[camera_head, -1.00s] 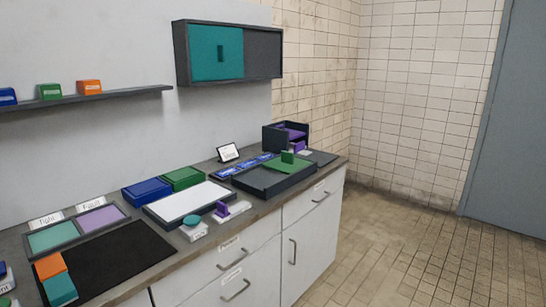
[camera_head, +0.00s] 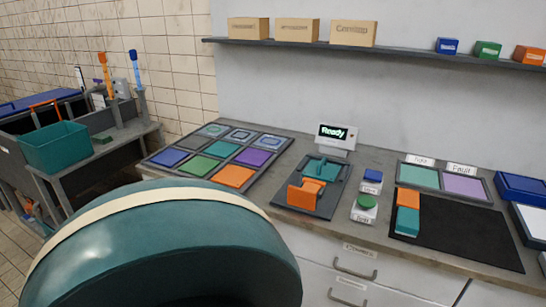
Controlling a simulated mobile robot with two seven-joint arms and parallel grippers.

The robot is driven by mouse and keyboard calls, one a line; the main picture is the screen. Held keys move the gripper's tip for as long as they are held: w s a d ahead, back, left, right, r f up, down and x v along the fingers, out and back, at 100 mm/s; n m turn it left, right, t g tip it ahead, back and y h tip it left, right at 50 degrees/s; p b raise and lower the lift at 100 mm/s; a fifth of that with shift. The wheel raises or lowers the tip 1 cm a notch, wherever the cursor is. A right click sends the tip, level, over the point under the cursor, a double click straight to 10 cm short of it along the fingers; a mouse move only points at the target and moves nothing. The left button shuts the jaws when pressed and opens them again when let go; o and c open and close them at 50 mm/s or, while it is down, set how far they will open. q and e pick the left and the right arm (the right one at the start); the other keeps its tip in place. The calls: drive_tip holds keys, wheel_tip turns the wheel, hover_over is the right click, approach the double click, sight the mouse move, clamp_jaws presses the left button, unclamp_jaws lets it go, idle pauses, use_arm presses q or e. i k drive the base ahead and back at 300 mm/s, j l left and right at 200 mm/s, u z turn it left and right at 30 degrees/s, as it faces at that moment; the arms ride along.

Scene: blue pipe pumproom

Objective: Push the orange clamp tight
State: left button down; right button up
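The orange clamp (camera_head: 304,195) stands on a dark grey fixture plate (camera_head: 326,207) on the counter. A teal block (camera_head: 322,169) lies on the same plate, just behind the clamp. I cannot tell whether the clamp touches the block. A small display reading "Ready" (camera_head: 337,133) stands behind the plate. A blue button box (camera_head: 371,181) and a green button box (camera_head: 365,207) are right of it. Neither of my grippers is in view.
A large teal rounded shape with a cream band (camera_head: 165,255) covers the lower left foreground. A tray of coloured squares (camera_head: 219,160) lies left of the fixture. A black mat (camera_head: 455,234) with orange and teal blocks is right. A shelf (camera_head: 390,50) hangs above.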

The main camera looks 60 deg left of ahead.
sight(305, 197)
drive_tip(key=u, duration=1.65)
